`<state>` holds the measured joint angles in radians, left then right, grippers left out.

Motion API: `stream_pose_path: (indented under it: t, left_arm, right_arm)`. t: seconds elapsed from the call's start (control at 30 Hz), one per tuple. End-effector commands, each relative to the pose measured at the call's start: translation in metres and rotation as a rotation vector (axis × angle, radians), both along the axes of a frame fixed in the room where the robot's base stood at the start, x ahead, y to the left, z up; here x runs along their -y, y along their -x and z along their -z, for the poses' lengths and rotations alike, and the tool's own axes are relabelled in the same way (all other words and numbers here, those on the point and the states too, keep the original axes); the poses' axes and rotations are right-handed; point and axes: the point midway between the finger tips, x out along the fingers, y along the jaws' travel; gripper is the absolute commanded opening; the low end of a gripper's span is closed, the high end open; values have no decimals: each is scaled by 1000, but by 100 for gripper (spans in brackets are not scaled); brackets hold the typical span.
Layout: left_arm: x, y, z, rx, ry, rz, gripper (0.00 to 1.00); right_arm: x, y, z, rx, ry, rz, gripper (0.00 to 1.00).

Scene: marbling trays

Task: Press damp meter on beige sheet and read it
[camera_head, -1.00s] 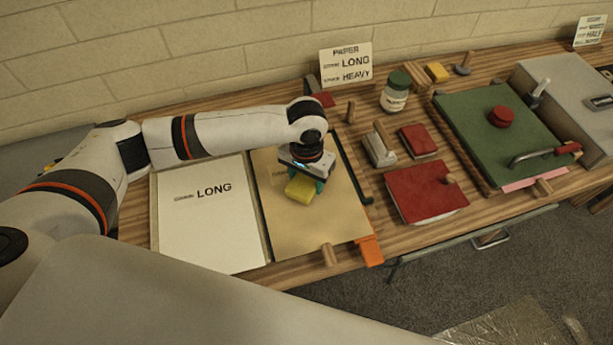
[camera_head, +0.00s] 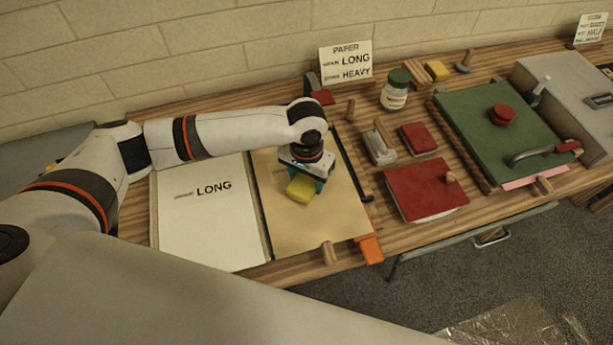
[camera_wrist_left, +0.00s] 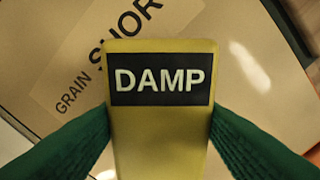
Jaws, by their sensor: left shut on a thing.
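The damp meter (camera_head: 301,189) is a yellow block held over the beige sheet (camera_head: 305,231). In the left wrist view the damp meter (camera_wrist_left: 160,135) has a dark display reading "DAMP". My left gripper (camera_head: 307,180) is shut on it, with a green finger on each side. The beige sheet (camera_wrist_left: 60,40) behind it carries a label with "GRAIN SHORT". The meter's lower end is hidden, so I cannot tell for sure whether it touches the sheet. My right gripper is not in view.
A white sheet (camera_head: 205,230) marked "LONG" lies to the left. A card (camera_head: 346,64) reads "PAPER", "LONG", "HEAVY". To the right are a red board (camera_head: 420,195), a jar (camera_head: 395,95) and a green press board (camera_head: 500,150). An orange piece (camera_head: 369,249) is at the table's front edge.

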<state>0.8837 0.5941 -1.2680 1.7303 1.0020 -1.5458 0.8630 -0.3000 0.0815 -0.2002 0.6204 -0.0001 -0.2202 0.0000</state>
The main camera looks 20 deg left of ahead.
Motion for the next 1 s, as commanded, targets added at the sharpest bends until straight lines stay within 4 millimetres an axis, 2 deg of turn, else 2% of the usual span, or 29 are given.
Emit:
stream_pose_path:
  t: [1.0]
  left_arm:
    - [0,1,2,-3,-1,1,36]
  right_arm:
    - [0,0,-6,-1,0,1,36]
